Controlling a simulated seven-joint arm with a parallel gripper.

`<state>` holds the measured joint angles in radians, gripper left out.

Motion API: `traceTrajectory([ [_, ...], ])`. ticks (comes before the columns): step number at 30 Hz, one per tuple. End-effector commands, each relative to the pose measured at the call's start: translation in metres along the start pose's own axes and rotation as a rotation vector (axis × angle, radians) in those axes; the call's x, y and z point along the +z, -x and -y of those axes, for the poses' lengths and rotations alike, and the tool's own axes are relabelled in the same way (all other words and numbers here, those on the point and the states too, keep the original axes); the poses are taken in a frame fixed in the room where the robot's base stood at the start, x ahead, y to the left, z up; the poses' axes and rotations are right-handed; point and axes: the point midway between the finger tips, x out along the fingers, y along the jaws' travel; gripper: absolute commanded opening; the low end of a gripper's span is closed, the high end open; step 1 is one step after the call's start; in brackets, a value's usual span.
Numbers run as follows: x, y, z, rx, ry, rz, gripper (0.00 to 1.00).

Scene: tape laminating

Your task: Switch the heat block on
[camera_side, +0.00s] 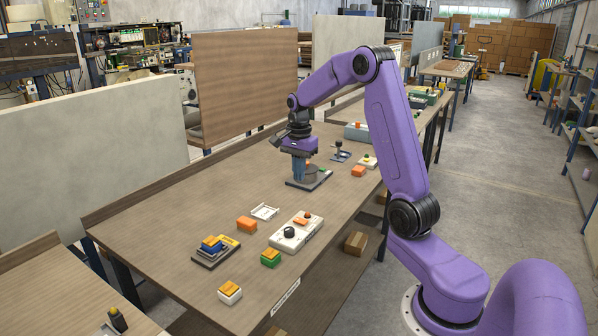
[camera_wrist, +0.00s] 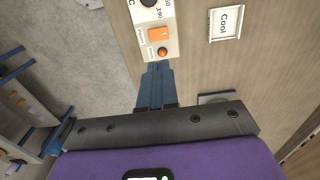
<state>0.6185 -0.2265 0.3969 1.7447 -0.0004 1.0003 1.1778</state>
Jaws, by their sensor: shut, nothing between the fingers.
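A white control box (camera_side: 281,241) stands near the right edge of the table in the side view, with a black knob (camera_side: 289,232). In the wrist view the box (camera_wrist: 171,15) shows an orange rocker switch (camera_wrist: 158,34), a round orange button or lamp (camera_wrist: 162,52) and temperature markings by the knob. I cannot tell the switch's position. My gripper (camera_side: 299,178) is shut and empty, pointing down farther back on the table, apart from the box. In the wrist view its blue fingertips (camera_wrist: 158,66) appear just below the round orange part.
A white frame marked "Cool" (camera_wrist: 226,22) lies beside the box. A dark plate (camera_side: 320,181) lies under my gripper. The table's left side is clear.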

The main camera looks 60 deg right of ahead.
Motion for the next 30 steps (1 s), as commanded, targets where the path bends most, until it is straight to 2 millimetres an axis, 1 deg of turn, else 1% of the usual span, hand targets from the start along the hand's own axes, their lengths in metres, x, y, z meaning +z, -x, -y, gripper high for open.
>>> traceTrajectory([
  [4,-0.001,0.000,-0.002,0.000,-0.002,0.000,0.00],
  [12,-0.006,0.001,-0.014,0.001,-0.002,0.000,0.00],
  [23,-0.007,0.000,-0.015,0.001,-0.001,0.000,0.00],
  [26,-0.007,-0.005,-0.015,0.003,-0.001,0.001,0.00],
  [30,-0.006,-0.022,-0.015,0.006,-0.001,0.002,0.00],
])
